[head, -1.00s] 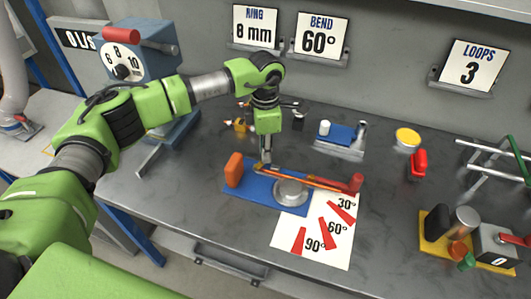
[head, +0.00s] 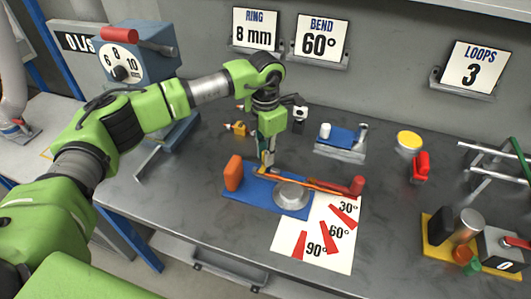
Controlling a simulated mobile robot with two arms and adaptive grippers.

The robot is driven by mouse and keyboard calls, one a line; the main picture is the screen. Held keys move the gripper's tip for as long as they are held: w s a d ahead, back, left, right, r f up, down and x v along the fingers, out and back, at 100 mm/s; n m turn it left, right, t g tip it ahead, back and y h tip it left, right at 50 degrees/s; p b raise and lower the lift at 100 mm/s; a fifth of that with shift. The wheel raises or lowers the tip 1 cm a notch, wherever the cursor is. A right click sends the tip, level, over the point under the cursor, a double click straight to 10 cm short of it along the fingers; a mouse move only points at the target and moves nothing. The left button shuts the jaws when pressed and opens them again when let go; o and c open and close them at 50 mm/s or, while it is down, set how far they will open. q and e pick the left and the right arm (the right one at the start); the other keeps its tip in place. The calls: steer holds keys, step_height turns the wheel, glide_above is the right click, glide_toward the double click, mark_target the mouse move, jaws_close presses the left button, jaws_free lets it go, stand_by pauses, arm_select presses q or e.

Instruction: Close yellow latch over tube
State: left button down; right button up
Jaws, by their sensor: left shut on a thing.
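My left gripper (head: 266,160) points down at the left end of the blue bending fixture (head: 262,202). It is shut on the small yellow latch (head: 263,170), which is mostly hidden by the fingers. The thin orange-copper tube (head: 310,182) runs from beside the latch toward the red-ended lever (head: 356,186) on the right. Whether the latch lies over the tube cannot be told at this size. A round grey former (head: 290,194) sits on the fixture, and an orange block (head: 233,173) stands at its left end. My right gripper is not in view.
A white angle sheet (head: 318,240) with red wedges lies in front of the fixture. A blue-and-grey device (head: 341,140) stands behind it. A yellow disc (head: 409,141), a red clamp (head: 420,168) and a yellow-based device (head: 440,240) are at the right.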

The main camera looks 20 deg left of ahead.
arm_select(q)
steer(key=shift+r, duration=0.1)
steer(key=c, duration=1.9)
jaws_free()
step_height(320, 180, up, 12)
